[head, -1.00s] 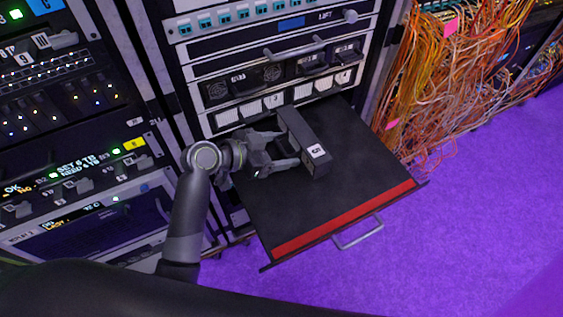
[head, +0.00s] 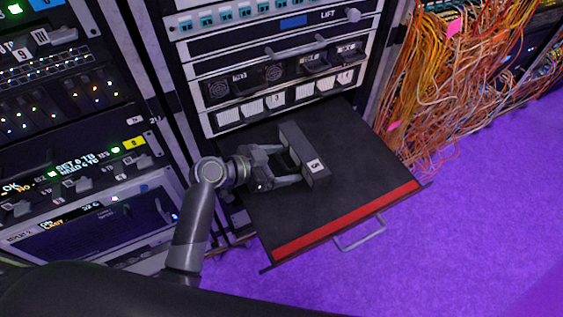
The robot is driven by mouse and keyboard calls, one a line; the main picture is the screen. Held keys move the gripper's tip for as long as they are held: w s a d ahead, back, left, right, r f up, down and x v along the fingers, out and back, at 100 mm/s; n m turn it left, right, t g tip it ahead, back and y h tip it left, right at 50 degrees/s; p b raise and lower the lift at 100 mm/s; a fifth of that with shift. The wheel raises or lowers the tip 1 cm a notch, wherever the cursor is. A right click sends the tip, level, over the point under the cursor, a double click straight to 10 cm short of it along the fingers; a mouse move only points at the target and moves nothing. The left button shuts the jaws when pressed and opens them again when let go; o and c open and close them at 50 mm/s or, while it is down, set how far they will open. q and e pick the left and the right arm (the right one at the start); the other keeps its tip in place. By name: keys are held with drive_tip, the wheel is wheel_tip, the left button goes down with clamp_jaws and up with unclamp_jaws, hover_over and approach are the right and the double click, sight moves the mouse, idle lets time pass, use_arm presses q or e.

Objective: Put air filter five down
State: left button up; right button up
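Air filter five (head: 305,150) is a long dark block with a white label, which seems to read 5, on its near end. It is at or just above the black pull-out shelf (head: 345,205); I cannot tell if its underside fully rests there. My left gripper (head: 290,165) reaches in from the left at the filter's left side. Its two fingers are spread apart, with tips against or right beside the block. Whether they still clasp part of it is hidden. My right gripper is not in view.
The shelf is clear right of and in front of the filter, up to its red front strip (head: 345,220) and metal handle (head: 360,234). A row of white-fronted modules (head: 277,101) is behind. Orange cables (head: 440,85) hang at the right.

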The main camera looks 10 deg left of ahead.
use_arm(q)
drive_tip(key=shift+o, duration=0.8)
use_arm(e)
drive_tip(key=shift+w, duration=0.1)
use_arm(q)
drive_tip(key=shift+r, duration=0.2)
drive_tip(key=shift+s+a+r, duration=0.1)
drive_tip(key=shift+a, duration=0.1)
drive_tip(key=v, duration=1)
drive_tip(key=shift+a, duration=0.1)
drive_tip(key=shift+s+a+r, duration=0.4)
drive_tip(key=shift+a, duration=0.05)
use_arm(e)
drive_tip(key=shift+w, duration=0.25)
